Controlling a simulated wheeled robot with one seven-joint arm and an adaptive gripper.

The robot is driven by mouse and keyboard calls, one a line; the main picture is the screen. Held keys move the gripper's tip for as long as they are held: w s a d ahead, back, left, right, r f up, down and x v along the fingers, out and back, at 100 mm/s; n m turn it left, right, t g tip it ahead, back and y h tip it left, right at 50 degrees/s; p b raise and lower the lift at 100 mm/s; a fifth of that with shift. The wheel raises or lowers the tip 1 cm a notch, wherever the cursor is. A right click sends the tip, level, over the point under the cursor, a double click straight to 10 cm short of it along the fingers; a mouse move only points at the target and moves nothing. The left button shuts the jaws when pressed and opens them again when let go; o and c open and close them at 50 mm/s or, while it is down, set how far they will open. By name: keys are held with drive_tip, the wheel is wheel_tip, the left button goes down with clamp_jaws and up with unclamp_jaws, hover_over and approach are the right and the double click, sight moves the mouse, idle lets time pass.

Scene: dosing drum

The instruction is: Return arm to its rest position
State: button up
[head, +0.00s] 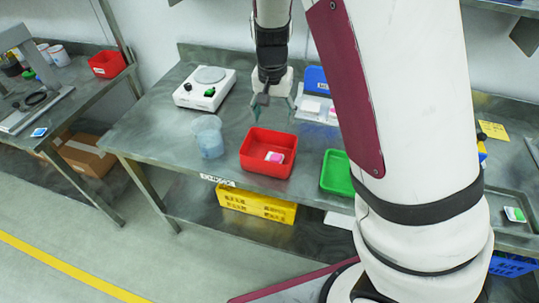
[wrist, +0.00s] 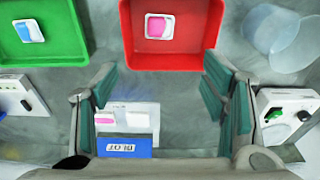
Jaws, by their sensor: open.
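My gripper (head: 273,103) is open and empty. In the head view it hangs above the metal bench (head: 232,137), behind the red tray (head: 268,139). In the wrist view the two teal-padded fingers of the gripper (wrist: 165,95) stand wide apart with nothing between them. The red tray (wrist: 172,60) lies beyond the fingertips. A pink-and-white item (wrist: 160,26) sits inside it. My white and maroon arm reaches over the bench and hides part of it in the head view.
A green tray (head: 336,173) with a blue-and-white item (wrist: 29,31) sits beside the red tray. A yellow crate (head: 257,204) is on the lower shelf. The floor in front is clear.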

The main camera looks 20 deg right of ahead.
drive_tip(key=shift+r, duration=0.5)
drive_tip(key=s+r+n+t+y, duration=0.2)
drive_tip(key=s+r+n, duration=0.1)
drive_tip(key=s+r, duration=1)
drive_tip(key=s+r+n+t, duration=0.1)
drive_tip(key=s+r+n, duration=0.1)
drive_tip(key=s, duration=0.4)
drive_tip(key=s+d+r+n+t+h, duration=0.1)
drive_tip(key=s+r, duration=0.4)
drive_tip(key=s, duration=0.1)
drive_tip(key=shift+n, duration=0.4)
drive_tip(key=shift+s, duration=0.1)
